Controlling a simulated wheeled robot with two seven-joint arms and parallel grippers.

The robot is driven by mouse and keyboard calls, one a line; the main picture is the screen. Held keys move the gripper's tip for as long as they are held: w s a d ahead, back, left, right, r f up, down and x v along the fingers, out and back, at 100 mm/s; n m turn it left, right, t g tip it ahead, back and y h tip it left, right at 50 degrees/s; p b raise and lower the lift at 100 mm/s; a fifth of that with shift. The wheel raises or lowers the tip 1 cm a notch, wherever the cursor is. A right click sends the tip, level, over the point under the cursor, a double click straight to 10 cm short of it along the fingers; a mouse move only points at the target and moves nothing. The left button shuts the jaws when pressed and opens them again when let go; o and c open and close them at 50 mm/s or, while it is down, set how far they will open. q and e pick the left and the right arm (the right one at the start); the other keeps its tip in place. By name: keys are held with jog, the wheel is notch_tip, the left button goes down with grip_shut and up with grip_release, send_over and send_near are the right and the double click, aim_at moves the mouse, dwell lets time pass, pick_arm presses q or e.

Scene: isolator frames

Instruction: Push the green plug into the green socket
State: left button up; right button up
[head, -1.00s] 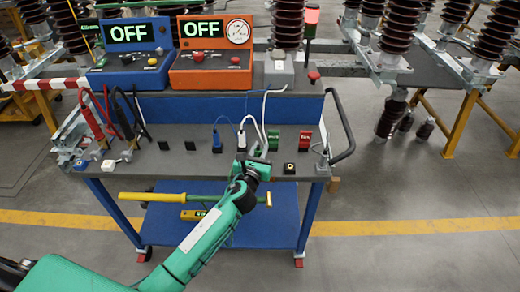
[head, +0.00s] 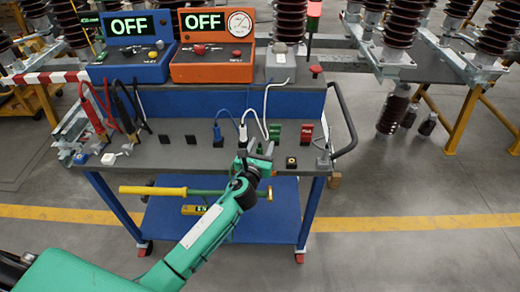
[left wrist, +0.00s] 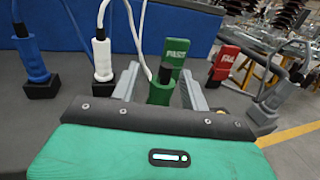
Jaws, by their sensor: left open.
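The green plug (left wrist: 160,93) stands roughly upright between the two fingers of my left gripper (left wrist: 160,88) in the left wrist view. The fingers are open, with gaps visible on both sides of the plug. In the head view my left gripper (head: 262,152) is low over the right part of the bench top. The plug's lower end is hidden by the gripper body, and I cannot make out the green socket or whether the plug is seated in it. My right gripper is not in view.
A blue plug (left wrist: 35,65) and a white plug (left wrist: 102,58) stand in black bases to the left. A green PASS paddle (left wrist: 176,52) and red FAIL paddle (left wrist: 224,63) stand behind. The grey bench top (head: 180,158) has free room at front left.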

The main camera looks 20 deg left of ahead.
pick_arm(q)
jog(key=shift+s+f, duration=0.1)
jog(key=shift+s, duration=0.3)
jog(key=s+b, duration=0.1)
jog(key=s, duration=1.2)
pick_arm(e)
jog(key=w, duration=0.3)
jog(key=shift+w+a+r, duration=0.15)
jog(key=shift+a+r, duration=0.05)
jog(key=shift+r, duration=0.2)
pick_arm(q)
jog(key=shift+d, duration=0.1)
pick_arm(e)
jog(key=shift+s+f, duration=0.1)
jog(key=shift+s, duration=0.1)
